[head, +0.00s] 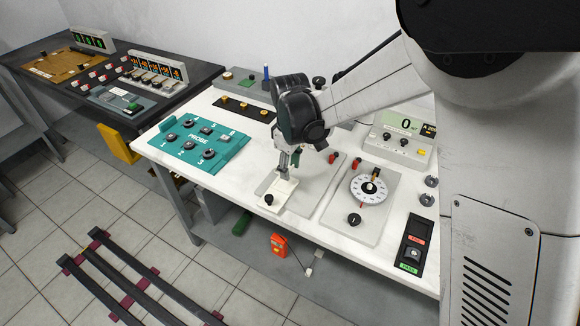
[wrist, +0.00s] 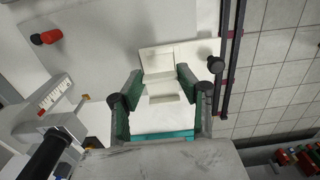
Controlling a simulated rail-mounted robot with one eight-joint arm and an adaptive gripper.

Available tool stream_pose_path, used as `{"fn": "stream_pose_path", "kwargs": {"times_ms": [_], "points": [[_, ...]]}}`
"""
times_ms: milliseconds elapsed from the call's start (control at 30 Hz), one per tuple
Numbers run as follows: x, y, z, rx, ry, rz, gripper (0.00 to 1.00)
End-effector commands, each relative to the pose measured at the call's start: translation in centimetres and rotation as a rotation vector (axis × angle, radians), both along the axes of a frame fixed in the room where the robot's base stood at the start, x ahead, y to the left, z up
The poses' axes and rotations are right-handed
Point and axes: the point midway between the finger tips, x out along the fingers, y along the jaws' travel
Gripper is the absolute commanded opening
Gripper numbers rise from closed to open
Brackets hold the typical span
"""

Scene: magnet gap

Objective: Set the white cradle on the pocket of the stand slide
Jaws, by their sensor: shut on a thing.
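My gripper (head: 289,168) is over the front of the white table, pointing down. In the wrist view its green fingers (wrist: 160,90) are closed on the sides of a small white block, which I take as the white cradle (wrist: 163,88). The cream stand slide (head: 280,193) with a black knob lies just below and in front of the fingers. It also shows in the wrist view (wrist: 192,52), its knob at the right. The cradle overlaps the slide in the wrist view. The fingers and cradle hide the pocket, so I cannot tell whether the cradle touches it.
A teal probe board (head: 200,142) with several round pieces lies left of the gripper. A panel with a white dial (head: 369,188) stands to the right, with a meter (head: 402,130) behind it. The table's front edge is near the slide.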

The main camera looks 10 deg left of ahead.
Motion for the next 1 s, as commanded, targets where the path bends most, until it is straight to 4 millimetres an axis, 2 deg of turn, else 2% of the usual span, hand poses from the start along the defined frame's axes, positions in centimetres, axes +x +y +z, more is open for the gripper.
{"fn": "stream_pose_path", "kwargs": {"times_ms": [167, 1000], "points": [[0.0, 0.0, -0.4, 0.0, 0.0, 0.0, 0.21], [0.0, 0.0, -5.5, 0.0, 0.0, 0.0, 0.21]]}}
